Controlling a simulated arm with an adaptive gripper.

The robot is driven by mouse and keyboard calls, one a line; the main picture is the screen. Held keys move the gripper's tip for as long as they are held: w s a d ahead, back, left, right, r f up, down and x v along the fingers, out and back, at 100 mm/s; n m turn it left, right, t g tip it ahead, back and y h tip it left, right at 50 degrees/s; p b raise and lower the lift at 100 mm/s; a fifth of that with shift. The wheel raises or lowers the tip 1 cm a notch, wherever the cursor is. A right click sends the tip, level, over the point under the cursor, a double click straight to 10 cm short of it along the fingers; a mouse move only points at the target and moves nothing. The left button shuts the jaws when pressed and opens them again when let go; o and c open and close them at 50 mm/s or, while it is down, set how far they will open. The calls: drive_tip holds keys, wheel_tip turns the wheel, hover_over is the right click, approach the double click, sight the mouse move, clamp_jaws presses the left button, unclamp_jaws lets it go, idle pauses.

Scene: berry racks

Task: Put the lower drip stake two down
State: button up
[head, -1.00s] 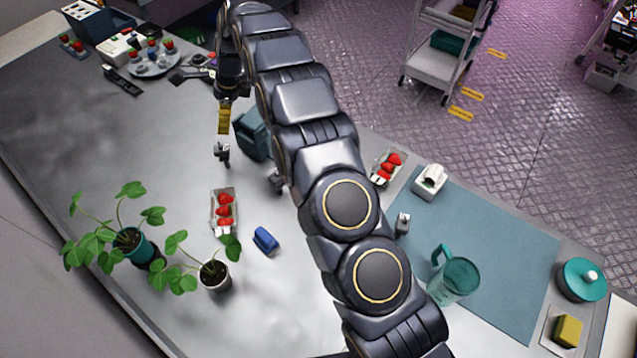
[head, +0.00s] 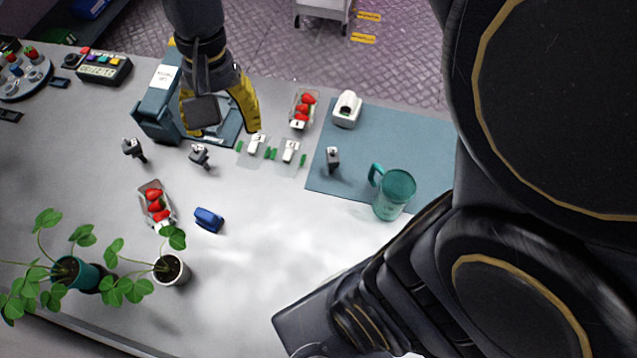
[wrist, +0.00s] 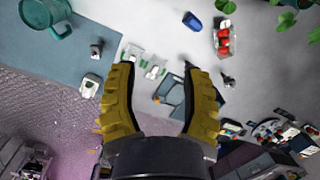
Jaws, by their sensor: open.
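My gripper (head: 221,126) is open and empty, high above the table beside the dark teal box; its two yellow fingers are apart in the wrist view (wrist: 160,70). Several small dark upright pieces could be drip stakes: a left piece (head: 132,148), a middle piece (head: 200,155) and a right piece (head: 333,158) on the blue mat. Two white pieces, one left (head: 256,143) and one right (head: 290,151), sit on pale plates with green bits just right of my gripper. I cannot tell which is the lower drip stake.
Strawberry punnets stand at the back (head: 303,108) and front left (head: 157,205). A blue object (head: 209,219), a white device (head: 347,109), a teal mug (head: 394,194) and potted plants (head: 168,268) stand around. The middle front table is clear.

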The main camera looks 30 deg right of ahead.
drive_tip(key=s+d+f+n+h, duration=0.1)
drive_tip(key=s+d+n, duration=0.3)
drive_tip(key=s, duration=1)
drive_tip(key=shift+s+d+f+g, duration=0.2)
drive_tip(key=shift+d+g, duration=0.1)
drive_tip(key=shift+d, duration=0.4)
